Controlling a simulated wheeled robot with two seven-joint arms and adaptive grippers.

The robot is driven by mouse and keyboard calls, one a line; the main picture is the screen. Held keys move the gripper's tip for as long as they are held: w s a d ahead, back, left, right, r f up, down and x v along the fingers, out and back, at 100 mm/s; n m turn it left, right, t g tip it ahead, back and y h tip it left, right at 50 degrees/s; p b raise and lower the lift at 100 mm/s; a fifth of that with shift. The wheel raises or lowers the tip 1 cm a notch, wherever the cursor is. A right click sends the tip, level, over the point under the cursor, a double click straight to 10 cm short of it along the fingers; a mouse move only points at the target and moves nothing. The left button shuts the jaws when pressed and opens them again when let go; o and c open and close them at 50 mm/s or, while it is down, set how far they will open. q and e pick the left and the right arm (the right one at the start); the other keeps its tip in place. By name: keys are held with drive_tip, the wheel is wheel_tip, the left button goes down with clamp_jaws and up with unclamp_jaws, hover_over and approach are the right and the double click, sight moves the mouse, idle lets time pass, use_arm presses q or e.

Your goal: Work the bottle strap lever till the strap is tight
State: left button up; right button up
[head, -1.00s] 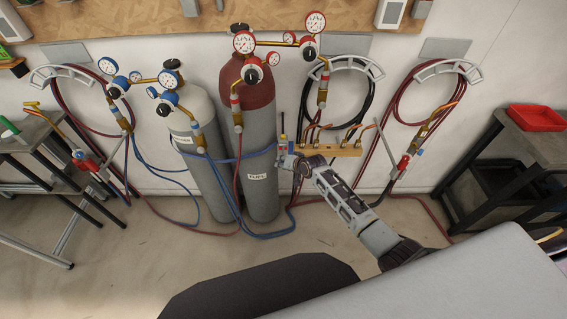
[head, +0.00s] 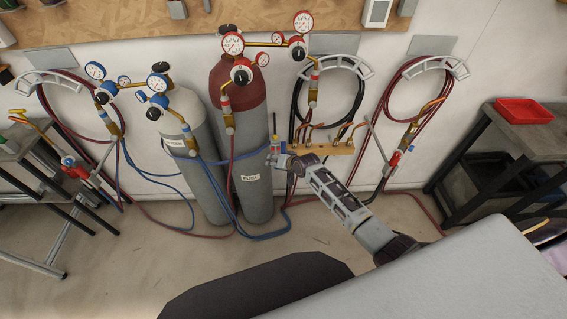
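Two gas bottles stand against the wall: a grey one (head: 205,180) and a red-topped one labelled FUEL (head: 252,200). A blue strap (head: 212,157) runs across both of them at mid height. At its right end, beside the fuel bottle, is a small buckle with an upright lever (head: 275,137) that has a dark tip. My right gripper (head: 280,161) is at this buckle, just below and right of the lever. The fingers are small and partly hidden, so I cannot tell their opening or any contact. My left gripper is out of view.
A brass manifold (head: 325,150) is on the wall close to the right of my gripper. Coiled hoses (head: 408,95) hang on hooks, and loose hoses lie on the floor. A dark cart with a red tray (head: 524,112) stands right, and a bench (head: 35,165) stands left.

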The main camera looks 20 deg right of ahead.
drive_tip(key=shift+s+r, duration=0.1)
drive_tip(key=shift+r, duration=0.05)
drive_tip(key=v, duration=1.1)
drive_tip(key=shift+s+d+r, duration=0.15)
drive_tip(key=shift+s, duration=0.05)
idle(0.3)
idle(0.3)
idle(0.4)
